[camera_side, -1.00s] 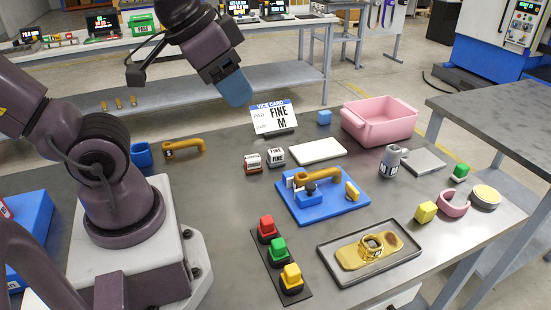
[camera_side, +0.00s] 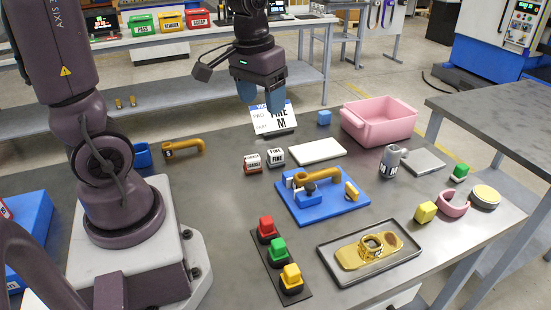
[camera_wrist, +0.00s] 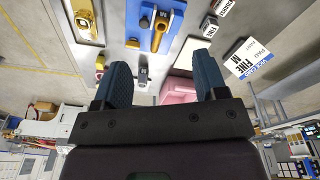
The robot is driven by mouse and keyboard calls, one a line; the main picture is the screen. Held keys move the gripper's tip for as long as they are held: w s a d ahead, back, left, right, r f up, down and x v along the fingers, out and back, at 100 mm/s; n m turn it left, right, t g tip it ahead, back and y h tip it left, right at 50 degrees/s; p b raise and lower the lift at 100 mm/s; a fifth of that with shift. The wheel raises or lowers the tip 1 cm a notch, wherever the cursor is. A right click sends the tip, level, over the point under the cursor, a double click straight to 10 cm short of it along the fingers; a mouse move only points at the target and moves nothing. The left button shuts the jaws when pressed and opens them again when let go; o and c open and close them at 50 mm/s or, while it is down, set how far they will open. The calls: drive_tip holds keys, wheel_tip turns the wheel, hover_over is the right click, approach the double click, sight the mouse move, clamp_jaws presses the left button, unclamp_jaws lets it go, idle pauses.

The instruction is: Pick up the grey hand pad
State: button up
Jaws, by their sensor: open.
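The grey hand pad (camera_side: 276,157) is a small block with a white label reading FINE. It sits on the bench in front of the sign card, beside a reddish block (camera_side: 253,162) with a similar label. In the wrist view the grey pad (camera_wrist: 209,27) is at the upper right, with the reddish block partly cut off at the top edge. My gripper (camera_side: 262,102) has blue fingers, spread and empty, pointing down high above the bench and over the sign card. In the wrist view the fingers (camera_wrist: 161,66) are apart with nothing between them.
The sign card (camera_side: 273,119) stands behind the pads, reading FINE and M. A white plate (camera_side: 317,151), a blue fixture (camera_side: 330,207) and a pink bin (camera_side: 378,124) lie to the right. Red, green and yellow buttons stand in front.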

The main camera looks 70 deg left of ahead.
drive_tip(key=w+a+f+n+g, duration=0.1)
drive_tip(key=w+a+f+n, duration=0.2)
drive_tip(key=a+f, duration=0.25)
drive_tip(key=n+g, duration=0.1)
drive_tip(key=n, duration=0.7)
hover_over(276, 151)
drive_tip(key=s, duration=0.2)
drive_tip(key=shift+h, duration=0.3)
drive_tip(key=f, duration=1)
drive_tip(key=shift+w+d+f, duration=0.1)
drive_tip(key=shift+d+f, duration=0.1)
drive_tip(key=shift+f, duration=0.15)
drive_tip(key=shift+n+t, duration=0.3)
drive_tip(key=shift+n, duration=0.5)
drive_tip(key=f, duration=0.2)
drive_tip(key=w+f, duration=0.1)
drive_tip(key=f, duration=0.3)
drive_tip(key=shift+w+a+f, duration=0.1)
drive_tip(key=shift+w+a, duration=0.1)
drive_tip(key=shift+a, duration=0.15)
drive_tip(key=shift+w+d+f, duration=0.1)
drive_tip(key=shift+f, duration=1.35)
drive_tip(key=shift+w+d+f, duration=0.1)
drive_tip(key=shift+f, duration=1.3)
drive_tip(key=c, duration=0.7)
